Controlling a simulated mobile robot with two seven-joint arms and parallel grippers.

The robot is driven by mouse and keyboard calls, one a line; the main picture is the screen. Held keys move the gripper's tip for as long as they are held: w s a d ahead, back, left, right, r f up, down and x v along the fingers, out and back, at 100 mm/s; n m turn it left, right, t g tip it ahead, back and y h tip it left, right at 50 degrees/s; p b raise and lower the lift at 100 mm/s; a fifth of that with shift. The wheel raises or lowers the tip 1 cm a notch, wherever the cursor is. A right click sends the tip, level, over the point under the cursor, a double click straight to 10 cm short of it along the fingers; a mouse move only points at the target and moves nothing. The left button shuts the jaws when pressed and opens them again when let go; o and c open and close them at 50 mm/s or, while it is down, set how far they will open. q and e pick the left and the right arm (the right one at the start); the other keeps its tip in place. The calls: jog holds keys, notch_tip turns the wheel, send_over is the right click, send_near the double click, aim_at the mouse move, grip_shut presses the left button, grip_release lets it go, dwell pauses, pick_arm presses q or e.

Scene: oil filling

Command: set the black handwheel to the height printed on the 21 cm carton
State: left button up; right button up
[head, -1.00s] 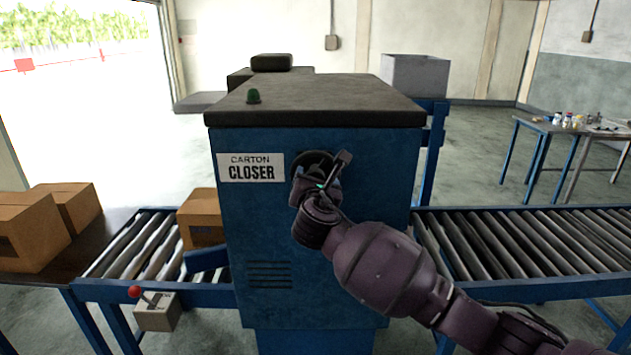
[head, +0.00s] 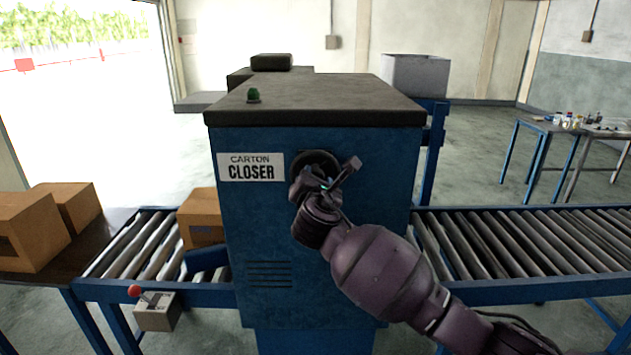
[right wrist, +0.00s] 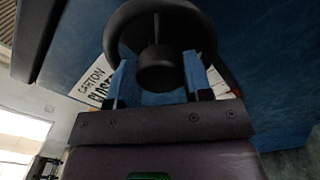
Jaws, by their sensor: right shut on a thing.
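The black handwheel (head: 314,158) is on the front of the blue carton closer, right of its label, partly hidden by my gripper. My right gripper (head: 325,180) is shut on the handwheel. In the right wrist view, the handwheel (right wrist: 160,12) fills the top, and the fingers of my right gripper (right wrist: 158,84) lie on both sides of its hub. A brown carton (head: 200,212) stands on the rollers at the closer's left side, partly hidden by it. No printed height or scale is readable. My left gripper is out of view.
The carton closer (head: 300,230) stands over a roller conveyor (head: 530,240); the right rollers are empty. Two brown cartons (head: 28,230) sit on a dark table at left. A control box with a red-knobbed lever (head: 157,308) hangs at front left. A table (head: 545,125) stands at back right.

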jog(key=m+b, duration=0.2)
jog(key=m, duration=1.3)
jog(key=shift+f+b, duration=0.15)
jog(key=shift+b, duration=0.15)
dwell(0.4)
jog(key=o, duration=0.8)
jog(key=shift+o, duration=0.6)
jog(key=shift+d, duration=0.1)
